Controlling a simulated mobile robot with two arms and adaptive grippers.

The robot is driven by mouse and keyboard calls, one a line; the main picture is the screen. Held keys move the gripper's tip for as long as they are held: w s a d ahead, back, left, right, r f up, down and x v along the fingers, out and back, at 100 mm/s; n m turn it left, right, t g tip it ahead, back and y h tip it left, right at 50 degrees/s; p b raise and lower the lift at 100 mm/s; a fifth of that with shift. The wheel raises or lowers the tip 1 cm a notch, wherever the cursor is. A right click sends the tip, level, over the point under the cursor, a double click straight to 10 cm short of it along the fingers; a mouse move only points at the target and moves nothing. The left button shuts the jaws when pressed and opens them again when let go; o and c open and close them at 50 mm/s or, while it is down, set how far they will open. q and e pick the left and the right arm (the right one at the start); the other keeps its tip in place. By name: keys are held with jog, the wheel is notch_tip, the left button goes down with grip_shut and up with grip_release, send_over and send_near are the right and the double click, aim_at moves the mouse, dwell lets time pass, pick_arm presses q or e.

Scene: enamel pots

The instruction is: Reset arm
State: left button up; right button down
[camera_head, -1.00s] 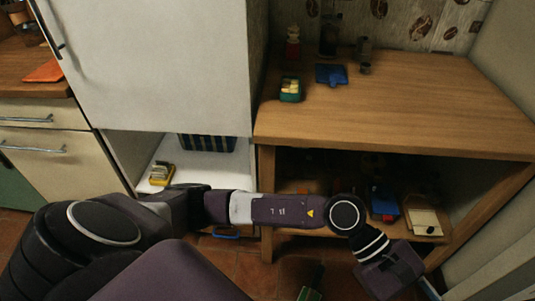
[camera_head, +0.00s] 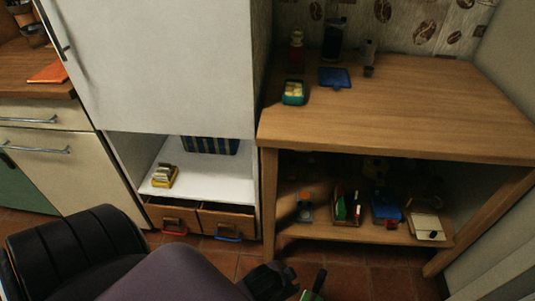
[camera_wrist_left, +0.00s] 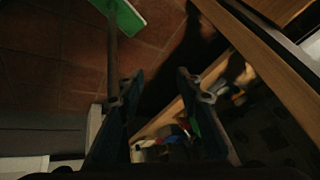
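My left gripper (camera_wrist_left: 158,85) shows in the left wrist view with its two fingers apart and nothing between the tips. Past the fingers are the tiled floor and the low shelf with its small items. In the head view my left arm is low at the bottom of the picture, in front of the cabinet and table. A dark part of it shows near the bottom middle, but the fingers cannot be made out there. My right gripper is in neither view.
The wooden table (camera_head: 400,105) carries a green box (camera_head: 293,92) and a blue item (camera_head: 334,77). Its lower shelf (camera_head: 350,232) holds several small things. Two drawers (camera_head: 225,221) sit under the white cabinet (camera_head: 150,65). A green-headed tool (camera_wrist_left: 126,16) lies over the floor.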

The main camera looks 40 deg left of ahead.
pick_arm(q)
jog(key=s+f+n+g, duration=0.2)
jog(key=s+f+g, duration=0.1)
jog(key=s, duration=0.6)
jog(key=shift+s+a+f+n, duration=0.25)
jog(key=shift+s+f+n, duration=0.1)
jog(key=shift+f, duration=0.35)
